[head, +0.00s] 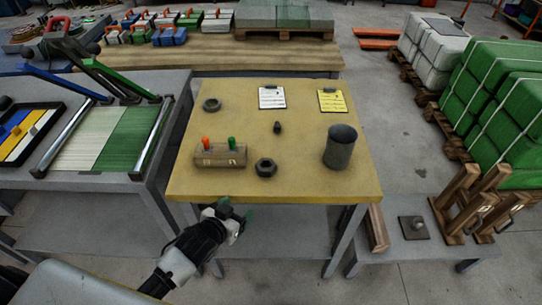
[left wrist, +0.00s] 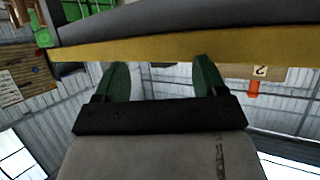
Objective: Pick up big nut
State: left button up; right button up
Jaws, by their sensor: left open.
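The big nut (head: 265,168) is a dark hexagonal nut lying flat near the front middle of the yellow-topped table (head: 300,184). My left gripper (head: 236,212) is in front of the table's front edge, below and to the left of the nut and apart from it. In the left wrist view its two green fingers (left wrist: 157,80) stand wide apart with nothing held between them. The yellow table edge crosses beyond the fingertips there; I cannot make out the nut in that view. My right gripper is not in view.
A wooden block (head: 220,156) with orange and green pegs stands left of the nut. A grey metal cylinder (head: 340,147) stands to the right. A dark ring (head: 211,105), a small dark piece (head: 277,127) and two clipboards (head: 271,97) lie farther back. The table's front right is clear.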

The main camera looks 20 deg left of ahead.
aim_at(260, 171)
pick_arm(q)
jog(key=shift+m+t+h, duration=0.4)
jog(key=shift+t+h, duration=0.3)
jog(key=shift+h, duration=0.1)
jog(key=w+r, duration=0.3)
jog(key=shift+a, duration=0.1)
jog(key=shift+w+r+t, duration=0.3)
jog(key=shift+w+r, duration=0.05)
jog(key=shift+r, duration=0.05)
jog(key=shift+w+d, duration=0.2)
jog(key=shift+w, duration=0.1)
jog(key=x, duration=1)
jog(key=shift+w+d+r+p, duration=0.1)
jog(key=shift+w+p, duration=0.2)
jog(key=shift+p, duration=0.1)
jog(key=shift+h, duration=0.3)
jog(key=c, duration=0.9)
